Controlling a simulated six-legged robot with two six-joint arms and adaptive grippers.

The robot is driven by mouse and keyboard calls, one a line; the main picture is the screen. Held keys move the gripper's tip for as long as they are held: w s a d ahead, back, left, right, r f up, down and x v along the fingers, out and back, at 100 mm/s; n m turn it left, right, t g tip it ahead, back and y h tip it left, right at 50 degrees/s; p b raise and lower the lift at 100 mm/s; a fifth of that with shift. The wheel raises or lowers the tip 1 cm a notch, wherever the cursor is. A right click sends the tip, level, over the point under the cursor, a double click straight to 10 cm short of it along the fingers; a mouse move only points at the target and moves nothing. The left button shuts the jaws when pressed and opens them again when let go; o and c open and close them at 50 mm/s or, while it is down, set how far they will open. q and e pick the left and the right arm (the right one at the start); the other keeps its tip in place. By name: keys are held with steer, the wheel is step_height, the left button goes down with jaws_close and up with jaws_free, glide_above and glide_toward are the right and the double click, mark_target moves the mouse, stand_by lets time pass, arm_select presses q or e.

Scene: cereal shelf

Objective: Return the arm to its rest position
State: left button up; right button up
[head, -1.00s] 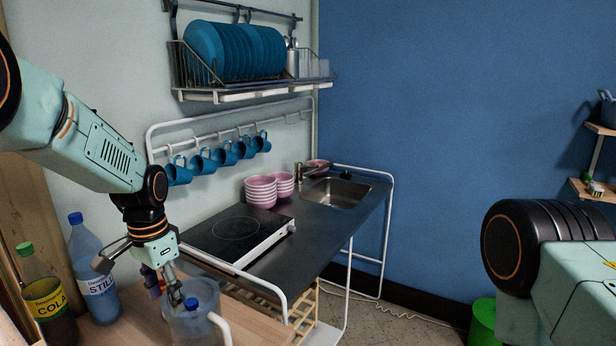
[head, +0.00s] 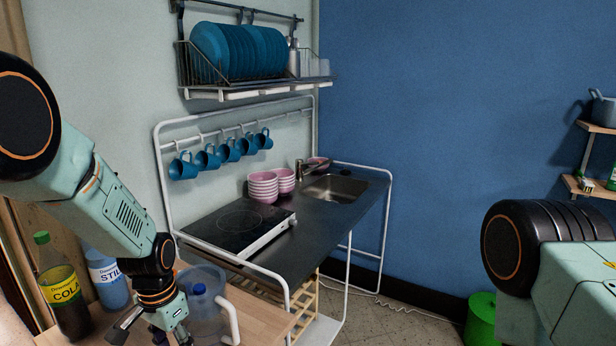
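My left gripper (head: 150,338) is at the bottom left of the head view, pointing down over the wooden surface. Its fingers are spread apart, and their tips run toward the bottom edge of the picture. A clear pitcher (head: 207,312) with a white handle and a blue item at its top stands just right of the gripper. My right arm shows at the right edge, but its gripper is outside the view.
A cola bottle (head: 62,290) and a blue water bottle (head: 107,278) stand left of the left gripper. Beyond are the hob (head: 238,228), pink bowls (head: 263,187), the sink (head: 335,189) and hanging blue mugs (head: 183,167). A green bin (head: 481,318) stands on the floor.

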arm_select(q)
steer(key=s+d+f+n, duration=0.1)
steer(key=s+f+n, duration=0.1)
steer(key=s+f, duration=0.7)
steer(key=s+d+f+n, duration=0.2)
steer(key=s+f, duration=0.4)
steer(key=s, duration=0.8)
steer(key=s+n, duration=0.2)
steer(key=s, duration=0.8)
step_height(320, 180, down, 21)
steer(key=b, duration=2.1)
steer(key=shift+m, duration=0.3)
arm_select(e)
step_height(320, 180, down, 22)
steer(key=shift+w+r, duration=0.15)
steer(key=shift+r, duration=0.1)
arm_select(q)
steer(key=shift+a, duration=0.1)
steer(key=shift+w, duration=0.15)
